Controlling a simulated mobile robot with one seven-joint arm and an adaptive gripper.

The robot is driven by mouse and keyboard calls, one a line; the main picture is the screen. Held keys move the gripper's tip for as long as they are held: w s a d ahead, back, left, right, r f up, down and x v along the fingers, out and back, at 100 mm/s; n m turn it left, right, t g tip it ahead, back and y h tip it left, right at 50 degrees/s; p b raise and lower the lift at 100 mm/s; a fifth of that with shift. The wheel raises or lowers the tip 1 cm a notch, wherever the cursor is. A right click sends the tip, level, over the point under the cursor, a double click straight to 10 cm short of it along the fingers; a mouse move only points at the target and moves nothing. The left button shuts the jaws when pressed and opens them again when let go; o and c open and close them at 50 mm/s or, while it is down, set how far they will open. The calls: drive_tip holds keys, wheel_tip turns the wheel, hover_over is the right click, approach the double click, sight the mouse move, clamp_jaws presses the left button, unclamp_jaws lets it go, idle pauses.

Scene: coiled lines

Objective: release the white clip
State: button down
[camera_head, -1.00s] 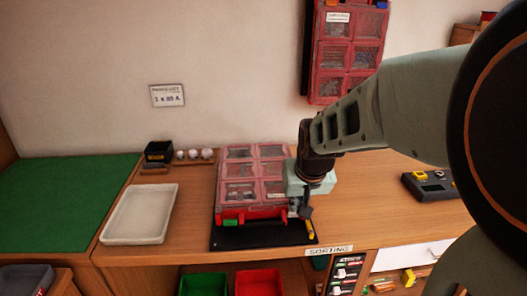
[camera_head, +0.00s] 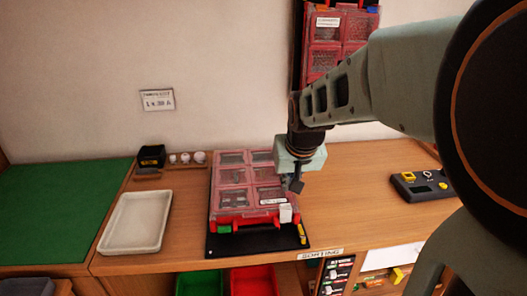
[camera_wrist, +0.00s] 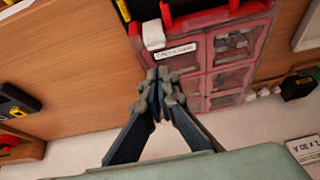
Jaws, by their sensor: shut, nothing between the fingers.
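The white clip (camera_head: 286,214) is at the front right corner of a red case with a clear compartment lid (camera_head: 232,176). It stands up taller than the green clip (camera_head: 225,228) at the front left, which looks flat. In the wrist view the white clip (camera_wrist: 153,36) sticks out at the case's edge, beside the label. My gripper (camera_head: 297,186) is above the right side of the case, apart from the white clip. In the wrist view its fingertips (camera_wrist: 160,78) are together and empty. The lid looks down on the case.
The case lies on a black mat (camera_head: 222,246) with a yellow item (camera_head: 302,234) at its right corner. An empty white tray (camera_head: 134,222) is to the left. A black device (camera_head: 422,185) is to the right. Bare bench lies between mat and device.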

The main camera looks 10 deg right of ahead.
drive_tip(key=shift+s+r+p, duration=0.2)
drive_tip(key=shift+r+p, duration=0.3)
drive_tip(key=shift+r, duration=0.5)
drive_tip(key=shift+s+r+p, duration=0.15)
drive_tip(key=shift+r+p, duration=0.3)
drive_tip(key=shift+r, duration=0.55)
drive_tip(key=shift+d, duration=0.15)
